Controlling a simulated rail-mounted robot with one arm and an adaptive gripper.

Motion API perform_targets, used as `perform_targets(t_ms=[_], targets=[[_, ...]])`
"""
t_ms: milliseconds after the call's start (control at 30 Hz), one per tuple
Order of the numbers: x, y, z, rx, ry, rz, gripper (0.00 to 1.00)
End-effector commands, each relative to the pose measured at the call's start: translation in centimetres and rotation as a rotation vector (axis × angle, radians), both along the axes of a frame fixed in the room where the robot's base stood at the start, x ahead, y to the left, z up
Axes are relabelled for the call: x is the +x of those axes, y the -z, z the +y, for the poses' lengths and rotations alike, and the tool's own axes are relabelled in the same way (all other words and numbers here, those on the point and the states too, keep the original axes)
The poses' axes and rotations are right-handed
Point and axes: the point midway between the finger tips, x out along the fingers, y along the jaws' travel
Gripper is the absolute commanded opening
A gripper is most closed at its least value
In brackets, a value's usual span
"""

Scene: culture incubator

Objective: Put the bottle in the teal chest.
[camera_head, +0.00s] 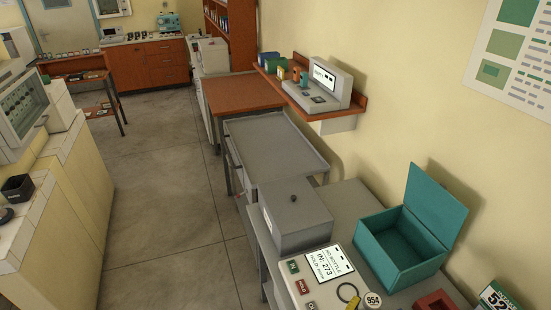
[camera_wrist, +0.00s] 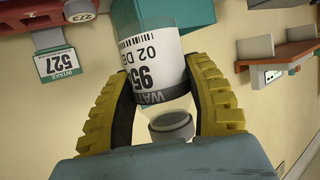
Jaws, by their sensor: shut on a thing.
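The teal chest (camera_head: 401,250) stands on the grey counter at the lower right of the head view, with its lid (camera_head: 432,203) raised and its visible inside empty. The wrist view shows my gripper (camera_wrist: 165,110) with its two yellow-backed fingers closed on the sides of the bottle (camera_wrist: 155,65). Neither gripper nor bottle shows in the head view.
Left of the chest are a grey lidded box (camera_head: 295,217) and a control panel (camera_head: 322,277) reading "NO BOTTLE". A red holder (camera_head: 436,302) and an intake sign (camera_head: 497,298) are in front. A wall shelf (camera_head: 338,113) carries a device. The floor aisle is clear.

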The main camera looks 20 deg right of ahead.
Motion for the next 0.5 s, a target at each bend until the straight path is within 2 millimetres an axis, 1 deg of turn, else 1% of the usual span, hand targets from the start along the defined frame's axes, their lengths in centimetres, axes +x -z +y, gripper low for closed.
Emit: perform_targets(t_ms=[67,167,267,367,400,467,500], targets=[[0.1,0.1,0.1,0.000,-0.004,0.001,0.21],[0.9,0.3,0.7,0.001,-0.028,0.004,0.21],[3.0,0.7,2.2,0.000,-0.093,0.014,0.21],[6.0,1.3,4.9,-0.002,-0.196,0.021,0.21],[7.4,1.5,6.2,-0.003,-0.243,0.024,0.21],[9.4,2.0,8.3,-0.003,-0.314,0.031,0.21],[10.6,2.3,9.8,-0.003,-0.362,0.034,0.21]])
